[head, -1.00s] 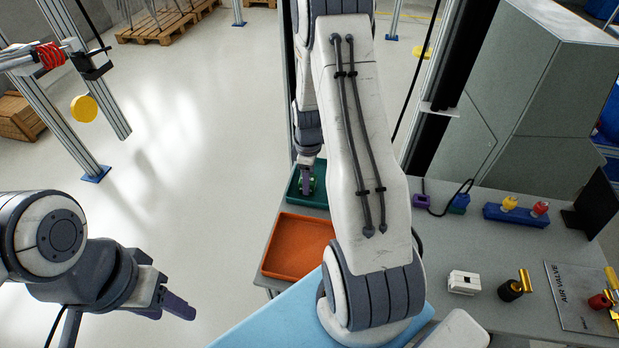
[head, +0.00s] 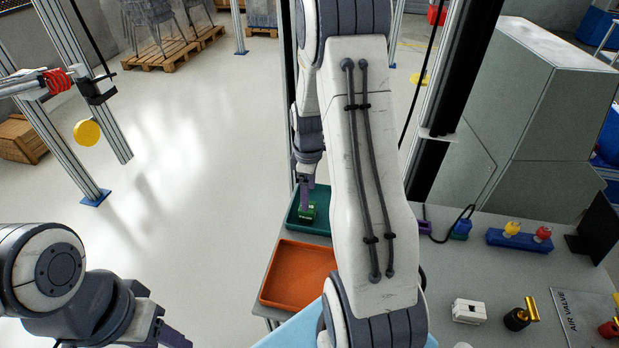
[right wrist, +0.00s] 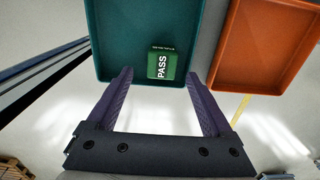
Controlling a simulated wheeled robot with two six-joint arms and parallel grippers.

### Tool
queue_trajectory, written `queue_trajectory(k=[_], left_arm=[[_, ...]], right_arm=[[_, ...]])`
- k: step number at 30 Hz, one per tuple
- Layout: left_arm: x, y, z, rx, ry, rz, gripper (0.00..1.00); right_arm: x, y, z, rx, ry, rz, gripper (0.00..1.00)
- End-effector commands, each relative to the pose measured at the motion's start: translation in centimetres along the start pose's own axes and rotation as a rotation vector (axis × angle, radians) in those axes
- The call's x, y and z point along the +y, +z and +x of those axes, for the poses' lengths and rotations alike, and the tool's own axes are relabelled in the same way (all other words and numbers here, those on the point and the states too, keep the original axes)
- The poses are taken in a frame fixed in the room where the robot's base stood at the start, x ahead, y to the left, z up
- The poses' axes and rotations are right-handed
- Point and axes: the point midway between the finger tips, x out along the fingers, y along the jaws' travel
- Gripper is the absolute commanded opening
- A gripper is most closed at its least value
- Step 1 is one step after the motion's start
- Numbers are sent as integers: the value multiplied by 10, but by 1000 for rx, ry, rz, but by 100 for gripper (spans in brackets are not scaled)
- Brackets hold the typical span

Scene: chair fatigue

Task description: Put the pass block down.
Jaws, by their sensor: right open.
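The green pass block (head: 308,212) rests in the dark green tray (head: 322,226) in the head view. In the right wrist view the block (right wrist: 164,66), marked PASS, sits on the tray floor near the rim closest to the gripper. My right gripper (head: 306,186) is above the block. In the right wrist view its purple fingers (right wrist: 158,77) are spread wide and empty, with the block just beyond the tips and apart from them. My left gripper (head: 172,336) is at the lower left, partly cut off by the frame, and its opening is unclear.
An orange tray (head: 298,273) sits beside the green tray, and it looks empty. A white switch (head: 468,311), a black and brass valve (head: 520,314) and a blue holder (head: 520,240) stand on the grey table. My right arm hides the table's middle.

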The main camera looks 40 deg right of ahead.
Motion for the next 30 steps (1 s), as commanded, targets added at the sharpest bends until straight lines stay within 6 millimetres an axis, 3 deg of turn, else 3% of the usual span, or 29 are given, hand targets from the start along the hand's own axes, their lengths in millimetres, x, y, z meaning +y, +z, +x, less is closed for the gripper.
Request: queue_trajectory(k=[3,9,17,20,23,26,27,30], left_arm=[[0,0,3,0,0,0,50],[0,0,4,0,0,0,50],[0,0,4,0,0,0,50],[0,0,4,0,0,0,50],[0,0,4,0,0,0,50],[0,0,4,0,0,0,50],[0,0,4,0,0,0,50],[0,0,4,0,0,0,50]], right_arm=[[1,0,-26,2,4,0,85],[1,0,-54,1,2,0,85],[-1,-1,-62,0,-1,0,85],[-14,-15,-69,4,3,-4,85],[-53,-46,-84,14,5,-7,85],[-118,-79,-103,29,3,-3,85],[-148,-88,-110,36,1,0,85],[-221,-95,-124,49,-13,14,85]])
